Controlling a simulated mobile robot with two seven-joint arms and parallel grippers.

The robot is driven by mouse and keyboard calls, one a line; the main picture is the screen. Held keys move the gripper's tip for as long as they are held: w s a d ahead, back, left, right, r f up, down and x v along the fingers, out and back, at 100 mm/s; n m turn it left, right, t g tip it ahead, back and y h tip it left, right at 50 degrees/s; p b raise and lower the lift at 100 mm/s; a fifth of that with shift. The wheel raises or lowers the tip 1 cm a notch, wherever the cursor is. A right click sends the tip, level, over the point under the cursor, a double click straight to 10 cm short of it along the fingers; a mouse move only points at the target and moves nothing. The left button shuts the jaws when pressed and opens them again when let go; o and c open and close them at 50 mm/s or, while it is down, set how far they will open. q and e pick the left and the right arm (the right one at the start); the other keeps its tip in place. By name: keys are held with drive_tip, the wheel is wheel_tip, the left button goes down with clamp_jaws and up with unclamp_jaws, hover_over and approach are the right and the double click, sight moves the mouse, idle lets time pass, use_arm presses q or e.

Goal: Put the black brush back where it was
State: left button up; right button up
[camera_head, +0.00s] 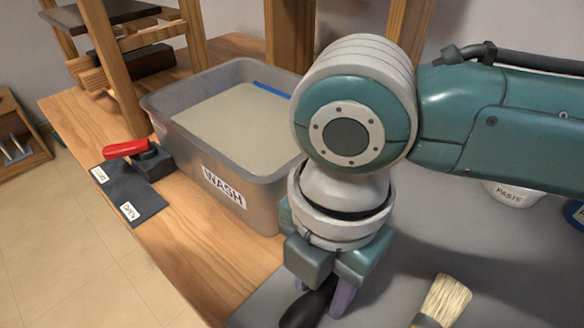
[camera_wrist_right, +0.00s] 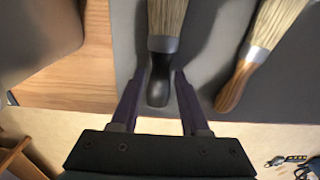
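The black brush (camera_wrist_right: 159,82) has a black handle, a metal ferrule and pale bristles. It lies on the grey mat (camera_wrist_right: 208,55). In the head view only its dark handle (camera_head: 308,306) shows, at the bottom edge under my right gripper (camera_head: 326,297); the rest is hidden. In the wrist view my right gripper (camera_wrist_right: 158,88) is open, with its purple fingers on either side of the black handle and a gap showing at each side. I cannot tell how far above the mat the fingertips are. My left gripper is not in view.
A wooden-handled brush (camera_wrist_right: 238,83) lies to the right of the black brush; its bristles (camera_head: 445,299) show in the head view. A grey WASH tub (camera_head: 258,198) stands on the wooden table (camera_head: 185,230), beside a red-handled lever (camera_head: 127,149). A PASTE bowl (camera_head: 510,194) is behind my arm.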

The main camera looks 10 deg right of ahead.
drive_tip(key=o, duration=0.3)
wheel_tip(320, 180, up, 12)
drive_tip(key=p, duration=0.3)
drive_tip(key=m+t+y, duration=0.3)
drive_tip(key=m+t, duration=0.1)
drive_tip(key=m, duration=1.4)
approach(321, 290)
drive_tip(key=s, duration=0.3)
drive_tip(key=s+d+m+h, duration=0.1)
drive_tip(key=d+m, duration=0.1)
drive_tip(key=d, duration=0.1)
drive_tip(key=s+d+m+h, duration=0.1)
drive_tip(key=s+d+m, duration=0.1)
drive_tip(key=s+d+m+h, duration=0.1)
drive_tip(key=d, duration=0.2)
drive_tip(key=shift+s+d+f+m, duration=0.25)
drive_tip(key=shift+s+d+m, duration=0.05)
drive_tip(key=shift+m, duration=0.1)
